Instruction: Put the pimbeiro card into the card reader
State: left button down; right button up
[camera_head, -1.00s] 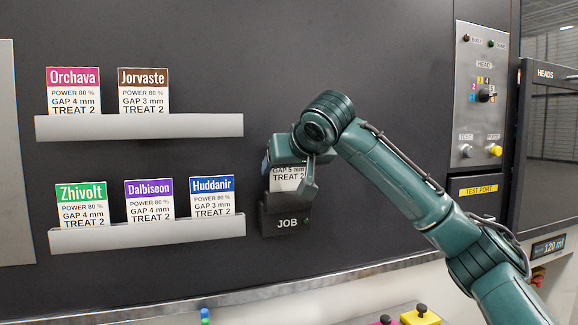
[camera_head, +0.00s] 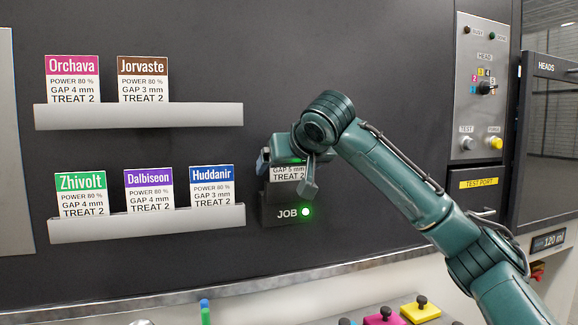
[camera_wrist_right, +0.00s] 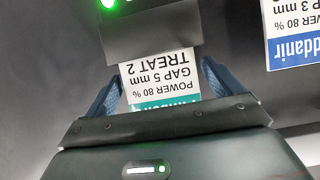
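The pimbeiro card (camera_head: 287,174) stands upright in the card reader (camera_head: 279,214), a dark holder marked JOB with a lit green light. The wrist view shows the card (camera_wrist_right: 161,81) upside down, its teal header mostly hidden by my gripper body. It reads GAP 5 mm, TREAT 2. The card's lower edge is inside the reader (camera_wrist_right: 150,36). My right gripper (camera_head: 287,175) has a finger on each side of the card. The wrist view shows the fingers (camera_wrist_right: 161,80) spread, with a narrow gap at the card's right edge. My left gripper is out of view.
An upper shelf (camera_head: 139,116) holds the Orchava and Jorvaste cards. A lower shelf (camera_head: 147,222) holds the Zhivolt, Dalbiseon and Huddanir cards, close left of the reader. A control panel (camera_head: 482,87) is at the right. Coloured knobs (camera_head: 421,303) stand below.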

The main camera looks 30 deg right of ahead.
jog(key=shift+o, duration=0.5)
pick_arm(q)
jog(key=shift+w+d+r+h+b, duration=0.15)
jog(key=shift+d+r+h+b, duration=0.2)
jog(key=shift+b, duration=0.3)
pick_arm(e)
jog(key=v, duration=1.3)
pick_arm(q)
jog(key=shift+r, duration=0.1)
pick_arm(e)
jog(key=shift+s+r, duration=0.1)
